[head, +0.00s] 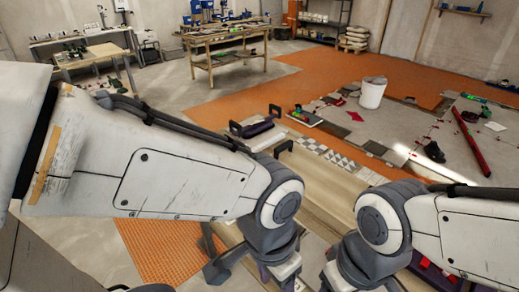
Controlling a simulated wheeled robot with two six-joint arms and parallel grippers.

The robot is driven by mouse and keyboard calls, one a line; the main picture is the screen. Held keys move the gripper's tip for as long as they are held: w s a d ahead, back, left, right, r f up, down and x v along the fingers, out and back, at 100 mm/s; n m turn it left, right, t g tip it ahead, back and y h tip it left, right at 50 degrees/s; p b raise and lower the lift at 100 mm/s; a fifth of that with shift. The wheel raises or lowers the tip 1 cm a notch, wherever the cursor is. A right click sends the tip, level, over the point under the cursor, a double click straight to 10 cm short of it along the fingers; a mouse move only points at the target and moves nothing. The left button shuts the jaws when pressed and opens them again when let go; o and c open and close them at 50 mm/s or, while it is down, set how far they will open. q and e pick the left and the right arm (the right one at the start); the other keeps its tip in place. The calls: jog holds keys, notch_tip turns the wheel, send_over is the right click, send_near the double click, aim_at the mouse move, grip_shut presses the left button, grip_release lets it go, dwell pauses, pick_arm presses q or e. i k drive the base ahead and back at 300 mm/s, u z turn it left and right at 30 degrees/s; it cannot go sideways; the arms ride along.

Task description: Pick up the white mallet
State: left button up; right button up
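I cannot make out a white mallet in the head view; my arms cover much of the near floor. My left arm crosses the picture from the left, and its gripper (278,268) points down at the bottom edge. My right gripper (352,272) is beside it, at the end of the arm from the right. The fingertips of both are hidden or cut off, so I cannot tell whether they are open or holding anything.
A white bucket (372,94) stands on the floor ahead. A long red bar (472,143) lies at the right. Patterned tiles (325,152) and a dark tool tray (256,126) lie beyond my arms. A wooden workbench (226,46) stands at the back, with open orange floor (330,72) beside it.

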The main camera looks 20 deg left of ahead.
aim_at(277, 138)
jog(key=u, duration=2)
jog(key=i, duration=2.7)
jog(key=z, duration=3.6)
